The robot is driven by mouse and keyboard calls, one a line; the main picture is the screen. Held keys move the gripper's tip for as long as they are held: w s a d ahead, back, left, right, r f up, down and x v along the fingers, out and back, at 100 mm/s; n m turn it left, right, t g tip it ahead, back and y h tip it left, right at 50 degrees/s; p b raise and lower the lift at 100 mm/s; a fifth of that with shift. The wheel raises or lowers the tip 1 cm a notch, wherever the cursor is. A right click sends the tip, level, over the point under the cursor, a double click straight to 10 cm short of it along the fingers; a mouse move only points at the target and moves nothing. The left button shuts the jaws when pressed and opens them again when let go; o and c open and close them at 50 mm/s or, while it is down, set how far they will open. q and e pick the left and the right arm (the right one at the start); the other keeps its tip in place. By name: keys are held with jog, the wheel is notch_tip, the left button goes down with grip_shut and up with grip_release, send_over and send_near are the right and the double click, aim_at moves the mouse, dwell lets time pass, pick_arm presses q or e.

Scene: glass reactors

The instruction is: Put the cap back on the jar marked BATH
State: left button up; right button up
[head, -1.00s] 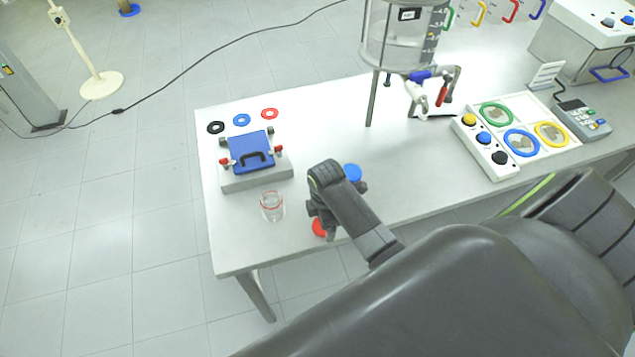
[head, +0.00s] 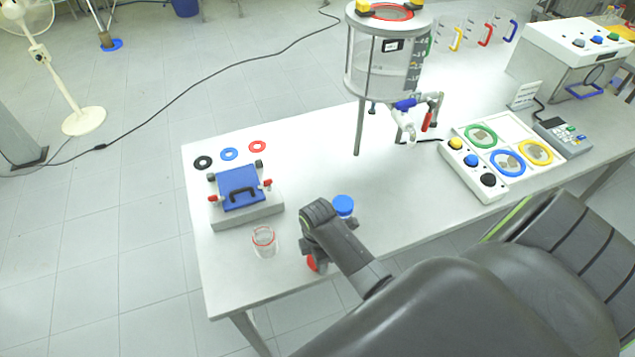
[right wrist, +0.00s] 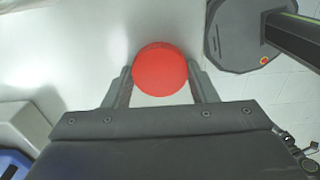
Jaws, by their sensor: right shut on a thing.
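A red cap (right wrist: 160,70) sits between the fingers of my right gripper (right wrist: 161,88) in the right wrist view. The gripper is shut on it. In the head view my right gripper (head: 312,250) is low over the table's front edge, with a bit of the red cap (head: 311,263) showing below it. I cannot tell whether the cap touches the table. An open clear glass jar with a red rim (head: 264,241) stands upright to the left of the gripper, apart from it. No marking on it is readable. My left gripper is not in view.
A jar with a blue lid (head: 343,206) stands just behind my right gripper. A grey box with a blue lid (head: 240,187) is behind the open jar. A large glass reactor (head: 385,65) stands farther back. The table's front edge (head: 235,309) is close.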

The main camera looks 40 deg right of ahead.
jog(key=shift+r, duration=0.45)
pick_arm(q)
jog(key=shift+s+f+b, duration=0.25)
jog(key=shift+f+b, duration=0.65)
pick_arm(e)
notch_tip(320, 180, up, 9)
